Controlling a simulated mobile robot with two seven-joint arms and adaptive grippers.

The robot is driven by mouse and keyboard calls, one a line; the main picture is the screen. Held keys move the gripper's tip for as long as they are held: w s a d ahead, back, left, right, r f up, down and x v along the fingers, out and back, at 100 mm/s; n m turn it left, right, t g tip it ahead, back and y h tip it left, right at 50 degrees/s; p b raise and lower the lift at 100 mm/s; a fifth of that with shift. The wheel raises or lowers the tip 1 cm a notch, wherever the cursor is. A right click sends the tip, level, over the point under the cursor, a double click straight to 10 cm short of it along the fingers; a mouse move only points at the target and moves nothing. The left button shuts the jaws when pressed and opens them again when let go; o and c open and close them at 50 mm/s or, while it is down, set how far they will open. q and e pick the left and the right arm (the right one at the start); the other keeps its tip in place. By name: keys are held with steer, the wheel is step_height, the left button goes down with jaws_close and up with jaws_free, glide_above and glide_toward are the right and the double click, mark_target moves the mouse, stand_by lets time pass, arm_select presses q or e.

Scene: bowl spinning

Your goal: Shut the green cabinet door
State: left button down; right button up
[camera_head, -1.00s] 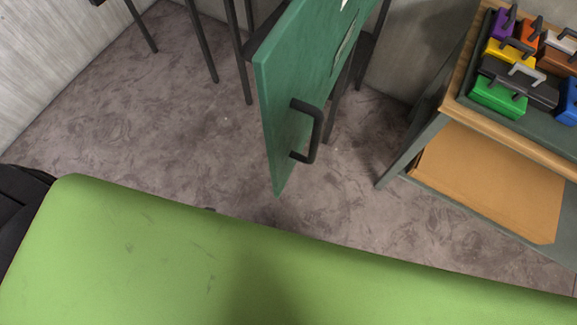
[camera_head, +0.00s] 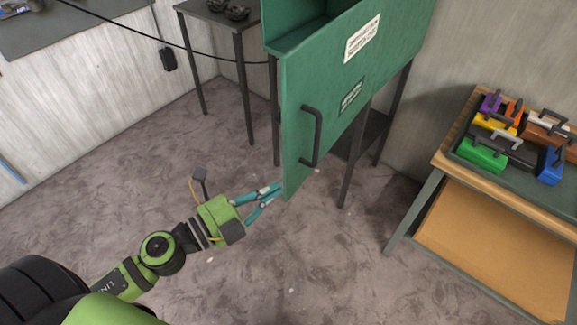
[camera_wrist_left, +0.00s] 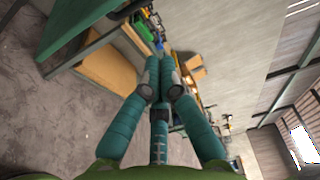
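The green cabinet door (camera_head: 325,125) is at the top centre of the head view. It has a dark handle (camera_head: 311,137) near its left edge and two labels. It appears to stand open, with a dark green hollow of the cabinet (camera_head: 305,27) showing behind its upper left. My left gripper (camera_head: 279,191) is beside the door's lower left corner, its teal fingertips close to the edge; I cannot tell if they touch. In the left wrist view its fingers (camera_wrist_left: 161,88) converge, with no object seen held. My right gripper is not in view.
A workbench (camera_head: 440,160) with colourful small toolboxes (camera_head: 483,153) stands at the right. A dark table (camera_head: 222,18) is behind, left of the cabinet. A black cable hangs across the top left. The floor (camera_head: 130,190) around my left arm is clear.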

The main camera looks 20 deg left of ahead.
mark_target(289, 162)
arm_select(q)
steer(key=p+x, duration=0.5)
steer(key=x, duration=0.4)
steer(key=a+b, duration=0.1)
steer(key=a, duration=0.1)
steer(key=w+a, duration=0.1)
steer(key=a, duration=0.1)
steer(key=shift+b, duration=0.4)
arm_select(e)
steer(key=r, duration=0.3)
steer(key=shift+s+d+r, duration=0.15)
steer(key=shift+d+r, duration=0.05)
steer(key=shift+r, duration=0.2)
